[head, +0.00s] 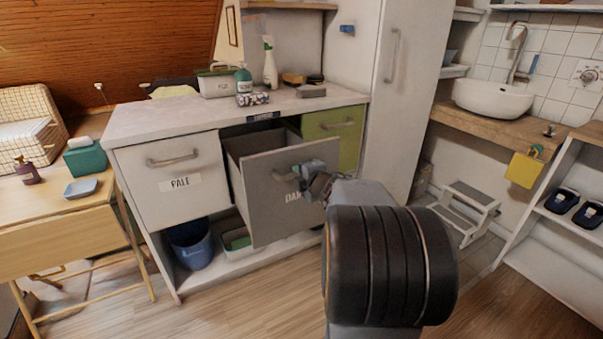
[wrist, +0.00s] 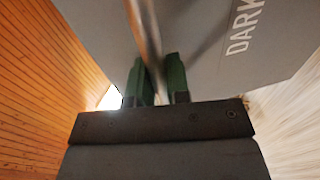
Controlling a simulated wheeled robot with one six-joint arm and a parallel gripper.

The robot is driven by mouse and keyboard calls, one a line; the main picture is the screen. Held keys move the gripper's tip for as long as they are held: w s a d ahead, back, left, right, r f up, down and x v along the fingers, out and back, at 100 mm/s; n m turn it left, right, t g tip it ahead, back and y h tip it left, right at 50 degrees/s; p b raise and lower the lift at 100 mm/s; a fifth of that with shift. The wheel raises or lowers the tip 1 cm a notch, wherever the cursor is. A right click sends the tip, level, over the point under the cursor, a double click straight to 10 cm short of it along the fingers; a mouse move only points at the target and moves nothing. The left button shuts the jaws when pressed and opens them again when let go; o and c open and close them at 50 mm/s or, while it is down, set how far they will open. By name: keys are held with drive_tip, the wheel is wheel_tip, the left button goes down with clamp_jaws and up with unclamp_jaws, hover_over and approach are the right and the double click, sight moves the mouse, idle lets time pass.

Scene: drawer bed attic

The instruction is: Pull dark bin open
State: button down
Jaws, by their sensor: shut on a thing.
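The dark bin (head: 262,205) is a grey drawer front lettered "DARK", partly covered by my arm in the head view. It stands pulled out from the cabinet, and its open top and inner side show. In the wrist view the dark bin's front (wrist: 215,50) fills the upper middle, with its handle (wrist: 150,45) running between my fingers. My gripper (head: 312,180) is at the handle in the head view. In the wrist view my gripper (wrist: 160,85) has its two green fingers shut on the handle.
The pale bin (head: 178,170) is left of the dark one, and a green bin (head: 335,135) is right; both look shut. A blue bucket (head: 192,245) stands on the shelf below. A step stool (head: 465,212) is to the right. Wooden floor (head: 250,300) in front is clear.

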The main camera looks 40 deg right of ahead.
idle(0.3)
drive_tip(key=c, duration=1.1)
unclamp_jaws()
drive_tip(key=p+v, duration=0.4)
drive_tip(key=v, duration=0.9)
drive_tip(key=shift+s+p, duration=0.4)
